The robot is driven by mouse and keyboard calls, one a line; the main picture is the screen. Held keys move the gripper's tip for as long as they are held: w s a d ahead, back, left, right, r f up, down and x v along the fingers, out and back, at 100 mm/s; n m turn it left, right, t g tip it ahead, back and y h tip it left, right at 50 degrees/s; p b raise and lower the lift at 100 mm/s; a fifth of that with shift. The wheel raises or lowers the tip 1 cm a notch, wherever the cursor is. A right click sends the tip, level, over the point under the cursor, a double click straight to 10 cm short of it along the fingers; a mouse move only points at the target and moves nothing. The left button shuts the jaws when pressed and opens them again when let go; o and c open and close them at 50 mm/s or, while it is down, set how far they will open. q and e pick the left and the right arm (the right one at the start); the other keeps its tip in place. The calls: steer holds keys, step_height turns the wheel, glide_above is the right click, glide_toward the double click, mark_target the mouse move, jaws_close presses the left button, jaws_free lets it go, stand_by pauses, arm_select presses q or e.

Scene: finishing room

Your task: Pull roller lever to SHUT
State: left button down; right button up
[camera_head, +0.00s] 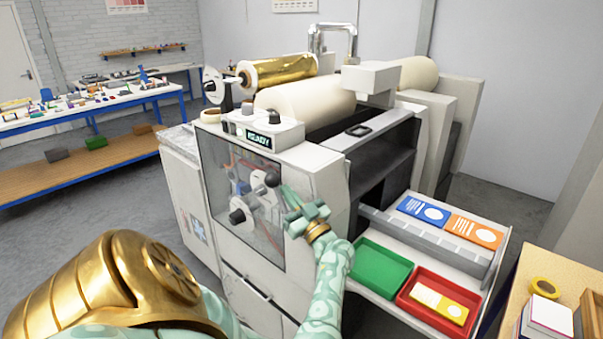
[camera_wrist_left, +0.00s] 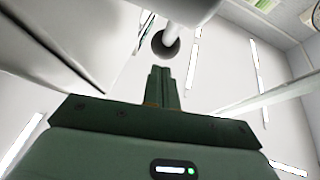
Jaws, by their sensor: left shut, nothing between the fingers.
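The machine's front has a clear panel (camera_head: 228,180) with knobs and metal parts behind or on it. A dark round knob (camera_head: 272,180), which looks like the end of the roller lever, stands out at the panel's right side. In the left wrist view a pale rod with a dark round end (camera_wrist_left: 166,43) lies just beyond my fingertips. My left gripper (camera_head: 287,194) is beside the knob, a little to its lower right. Its fingers (camera_wrist_left: 159,78) are together and empty. Contact with the knob cannot be told. My right gripper is out of view. No SHUT marking is readable.
A display (camera_head: 258,138) on top reads READY. A gold foil roll (camera_head: 278,69) and a cream roll (camera_head: 305,101) lie above. Open floor lies left of the machine.

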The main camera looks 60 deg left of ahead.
arm_select(q)
steer(key=shift+s+a+r+h+p, duration=0.1)
steer(key=shift+a+r+h+p, duration=0.1)
steer(key=shift+a+h+p, duration=0.55)
steer(key=shift+p, duration=0.55)
steer(key=shift+f+p, duration=0.15)
steer(key=shift+p, duration=0.2)
steer(key=shift+s+a+f+h, duration=0.1)
steer(key=shift+a+f+h, duration=0.05)
steer(key=shift+a+h, duration=0.1)
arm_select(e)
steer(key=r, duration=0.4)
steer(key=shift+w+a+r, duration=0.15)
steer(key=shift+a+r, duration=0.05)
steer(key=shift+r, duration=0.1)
arm_select(q)
steer(key=shift+d, duration=0.1)
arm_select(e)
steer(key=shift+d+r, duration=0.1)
